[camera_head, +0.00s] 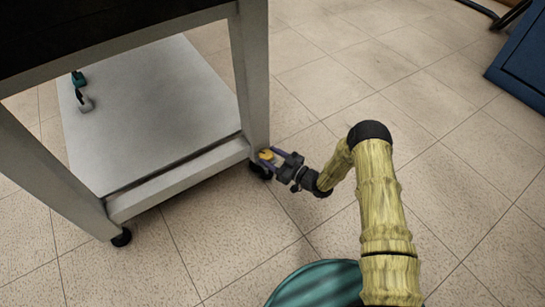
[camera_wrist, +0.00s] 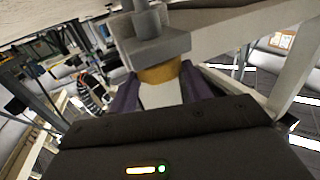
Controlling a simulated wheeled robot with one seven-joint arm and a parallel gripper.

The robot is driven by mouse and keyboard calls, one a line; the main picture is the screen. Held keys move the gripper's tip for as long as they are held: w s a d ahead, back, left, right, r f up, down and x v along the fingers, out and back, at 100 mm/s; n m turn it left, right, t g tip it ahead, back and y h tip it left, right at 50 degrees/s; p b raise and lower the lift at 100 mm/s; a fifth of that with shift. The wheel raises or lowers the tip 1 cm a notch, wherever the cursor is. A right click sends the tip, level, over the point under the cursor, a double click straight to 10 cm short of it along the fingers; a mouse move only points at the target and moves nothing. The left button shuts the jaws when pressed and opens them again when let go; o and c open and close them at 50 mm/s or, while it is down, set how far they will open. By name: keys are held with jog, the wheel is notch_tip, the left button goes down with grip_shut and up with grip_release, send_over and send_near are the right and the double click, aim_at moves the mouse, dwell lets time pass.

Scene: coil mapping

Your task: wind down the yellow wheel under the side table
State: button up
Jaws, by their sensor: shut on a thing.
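The side table (camera_head: 180,165) is a pale grey frame with a low shelf, standing at the left in the head view. At the foot of its near right leg is the yellow wheel (camera_head: 266,155), just above a black caster (camera_head: 260,171). In the wrist view the yellow wheel (camera_wrist: 160,73) sits under a grey block and stem. My gripper (camera_head: 277,158) reaches in from the right at floor height. Its purple fingers are shut on the yellow wheel, one on each side, and hide part of it. The fingers also show in the wrist view (camera_wrist: 160,92).
Another caster (camera_head: 121,237) is under the front left leg. A green striped round thing (camera_head: 318,285) is at the bottom. A blue cabinet (camera_head: 520,65) stands far right. The tiled floor between is clear.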

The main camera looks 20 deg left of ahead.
jog(key=shift+r+m+t+p, duration=0.1)
jog(key=shift+m+t+p, duration=0.2)
jog(key=shift+t+p, duration=0.2)
jog(key=m+t+h+p, duration=0.1)
jog(key=p, duration=0.1)
jog(key=m+t+h+p, duration=0.1)
jog(key=t, duration=0.1)
jog(key=shift+s+a+r+m+t+p, duration=0.1)
jog(key=shift+s+m+t+p, duration=0.2)
jog(key=shift+s+p, duration=0.1)
jog(key=m+t+h+p, duration=0.3)
jog(key=h+p, duration=0.1)
jog(key=shift+s+a+t, duration=0.3)
jog(key=shift+t, duration=0.1)
jog(key=m+t+h+p, duration=0.1)
jog(key=m+h, duration=0.1)
jog(key=m+t+h+p, duration=0.1)
jog(key=h, duration=0.1)
jog(key=shift+s+a+m+t+h, duration=0.15)
jog(key=shift+a+m+t+h, duration=0.15)
jog(key=shift+a+m, duration=0.1)
jog(key=shift+a+f+m+t+h+p, duration=0.1)
jog(key=shift+m+t+h+p, duration=0.15)
jog(key=shift+m+h, duration=0.5)
jog(key=shift+a+f+m+t+h+p, duration=0.1)
jog(key=shift+m+t+h, duration=0.25)
jog(key=shift+h, duration=0.7)
jog(key=o, duration=0.9)
jog(key=shift+o, duration=0.3)
